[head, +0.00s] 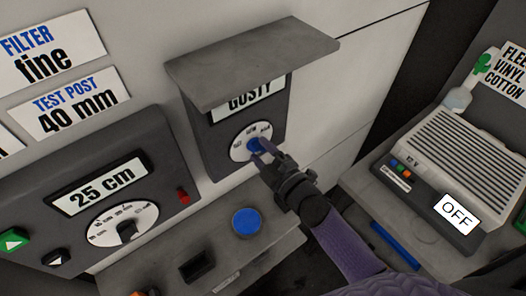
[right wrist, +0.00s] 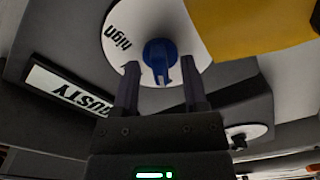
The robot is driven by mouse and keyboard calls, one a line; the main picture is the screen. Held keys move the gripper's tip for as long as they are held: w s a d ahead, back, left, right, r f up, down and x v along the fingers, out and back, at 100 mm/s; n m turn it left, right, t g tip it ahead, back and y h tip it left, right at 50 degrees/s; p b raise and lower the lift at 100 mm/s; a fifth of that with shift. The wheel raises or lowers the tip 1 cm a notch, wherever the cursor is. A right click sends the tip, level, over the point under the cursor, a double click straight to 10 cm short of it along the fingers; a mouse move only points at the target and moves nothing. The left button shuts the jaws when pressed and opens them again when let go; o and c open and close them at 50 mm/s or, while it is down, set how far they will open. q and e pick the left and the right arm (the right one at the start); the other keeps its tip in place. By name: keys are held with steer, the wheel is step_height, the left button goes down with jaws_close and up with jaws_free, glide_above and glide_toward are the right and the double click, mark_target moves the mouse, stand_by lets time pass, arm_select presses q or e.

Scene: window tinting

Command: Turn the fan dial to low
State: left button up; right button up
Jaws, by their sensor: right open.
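The fan dial is a white disc (head: 237,152) with a blue knob (head: 254,146) on a dark hooded box (head: 205,135). The box's display reads "GUSTY" (head: 250,97). In the right wrist view the disc (right wrist: 190,25) shows the word "high", and the blue knob (right wrist: 160,52) has a ridge towards my gripper. My right gripper (head: 263,152) is at the dial; it also shows in the right wrist view (right wrist: 161,76). Its fingers are open, one on each side of the knob's ridge, with visible gaps. My left gripper is not in view.
A grey panel (head: 160,140) with a "25 cm" display and another dial (head: 122,224) stands left. A blue button (head: 246,222) sits on the ledge below. A vented machine marked "OFF" (head: 457,213) is right. The hood (head: 255,60) overhangs the dial.

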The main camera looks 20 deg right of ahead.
jaws_close()
stand_by(0.5)
steer(key=m+p, duration=0.1)
steer(key=m, duration=0.2)
steer(key=m+p, duration=0.1)
steer(key=m, duration=0.1)
steer(key=shift+m, duration=0.4)
steer(key=m, duration=0.3)
steer(key=shift+p, duration=0.3)
steer(key=shift+m, duration=1.4)
